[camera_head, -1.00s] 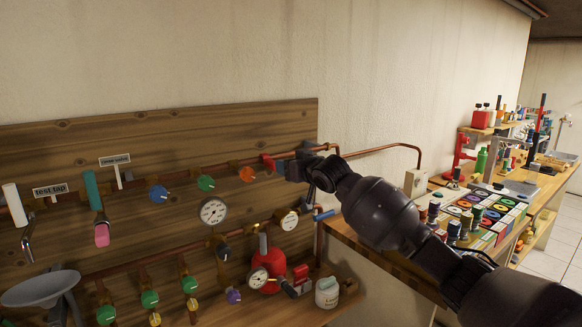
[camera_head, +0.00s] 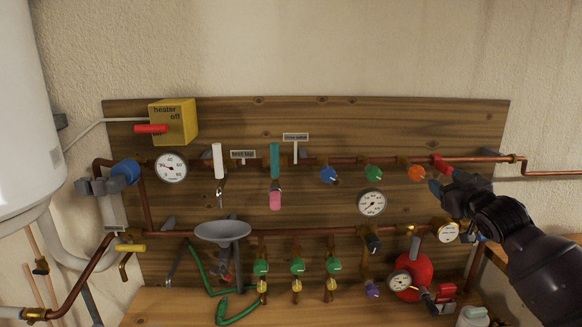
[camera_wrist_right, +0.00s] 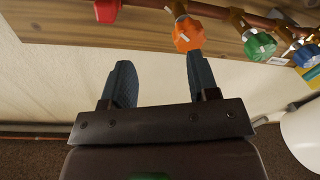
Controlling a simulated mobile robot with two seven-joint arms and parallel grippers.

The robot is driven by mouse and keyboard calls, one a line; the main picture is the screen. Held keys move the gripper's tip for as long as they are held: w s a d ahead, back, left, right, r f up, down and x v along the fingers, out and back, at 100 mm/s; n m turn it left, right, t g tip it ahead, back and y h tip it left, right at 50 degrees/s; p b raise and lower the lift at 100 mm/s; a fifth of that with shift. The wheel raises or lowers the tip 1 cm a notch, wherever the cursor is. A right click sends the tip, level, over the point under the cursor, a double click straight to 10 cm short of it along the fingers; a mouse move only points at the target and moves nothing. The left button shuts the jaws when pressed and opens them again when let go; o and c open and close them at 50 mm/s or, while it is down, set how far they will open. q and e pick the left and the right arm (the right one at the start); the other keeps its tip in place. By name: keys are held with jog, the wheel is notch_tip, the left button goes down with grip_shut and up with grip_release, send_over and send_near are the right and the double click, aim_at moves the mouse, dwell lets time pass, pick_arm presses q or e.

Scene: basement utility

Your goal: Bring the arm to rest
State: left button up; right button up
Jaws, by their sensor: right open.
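My right gripper (camera_head: 440,178) is at the right end of the wooden pipe board (camera_head: 330,112), close to a red valve handle (camera_head: 441,164) and an orange knob (camera_head: 416,174). In the right wrist view my right gripper (camera_wrist_right: 160,88) has its two fingers apart with nothing held between them. The orange knob (camera_wrist_right: 187,34) lies beyond the fingertips there, and the red handle (camera_wrist_right: 107,10) is at the top left edge. My right arm (camera_head: 530,245) reaches in from the right. My left gripper is in neither view now.
Copper pipes, gauges (camera_head: 171,168), green knobs (camera_head: 261,267) and a grey funnel (camera_head: 222,231) crowd the board. A yellow heater box (camera_head: 175,122) is at upper left, beside a white tank (camera_head: 25,110). A red vessel (camera_head: 415,275) stands below my right arm. The wall above the board is clear.

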jog(key=s+a+f+g, duration=0.1)
jog(key=s+a+f, duration=0.1)
jog(key=s+f, duration=0.35)
jog(key=s+a+f, duration=0.2)
jog(key=a+f, duration=0.1)
jog(key=f, duration=0.6)
jog(key=s+a+f+m+g+h, duration=0.1)
jog(key=s+a+f+m+g, duration=0.1)
jog(key=s+f, duration=1.2)
jog(key=s+a+f+m+g+h, duration=0.1)
jog(key=s+a+f+m+g, duration=0.1)
jog(key=s+f, duration=1.2)
jog(key=s+g, duration=0.1)
jog(key=s, duration=0.2)
jog(key=shift+s+a+g+b, duration=0.15)
jog(key=shift+s+g+b, duration=0.15)
jog(key=shift+b, duration=0.1)
jog(key=shift+f, duration=0.1)
